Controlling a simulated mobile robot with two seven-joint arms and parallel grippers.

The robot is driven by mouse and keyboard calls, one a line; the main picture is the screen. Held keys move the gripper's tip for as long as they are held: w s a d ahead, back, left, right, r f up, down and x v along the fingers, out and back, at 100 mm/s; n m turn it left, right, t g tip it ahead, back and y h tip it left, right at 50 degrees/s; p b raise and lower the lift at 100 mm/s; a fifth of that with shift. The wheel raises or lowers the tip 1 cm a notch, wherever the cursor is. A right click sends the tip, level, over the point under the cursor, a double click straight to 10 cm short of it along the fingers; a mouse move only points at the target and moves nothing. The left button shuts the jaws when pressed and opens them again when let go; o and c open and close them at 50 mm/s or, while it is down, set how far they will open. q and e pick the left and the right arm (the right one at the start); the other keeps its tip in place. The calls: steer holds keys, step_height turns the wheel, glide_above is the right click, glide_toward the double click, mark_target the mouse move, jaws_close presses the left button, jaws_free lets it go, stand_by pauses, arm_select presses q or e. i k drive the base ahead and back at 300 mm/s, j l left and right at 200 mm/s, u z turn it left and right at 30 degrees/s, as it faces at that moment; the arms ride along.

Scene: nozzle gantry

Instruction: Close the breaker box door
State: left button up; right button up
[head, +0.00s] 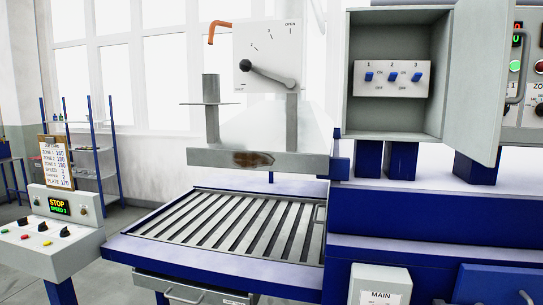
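The breaker box (356,110) is a grey open-fronted box at the upper right. Its door (476,85) stands open on the right side of the box, swung outward toward me. A grey bar handle (522,80) shows at the door's right edge. Inside the box a white panel (393,92) carries three blue switches marked 1, 2 and 3. Neither of my grippers is in view.
Right of the door is a control panel (537,90) with lit buttons, partly hidden. Blue posts (402,160) stand under the box. A slatted grate (235,222) lies in front, below a dial plate (268,55). A console (45,240) stands at left.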

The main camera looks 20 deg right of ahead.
mark_target(484, 32)
steer(key=k+l+z, duration=0.1)
steer(key=l, duration=0.3)
steer(key=k+l+z, duration=0.1)
steer(key=l, duration=0.3)
steer(key=k+l+z, duration=0.15)
steer(key=l, duration=0.3)
steer(key=k+l+z, duration=0.1)
steer(key=l, duration=0.3)
steer(key=k+l+z, duration=0.1)
steer(key=l, duration=0.35)
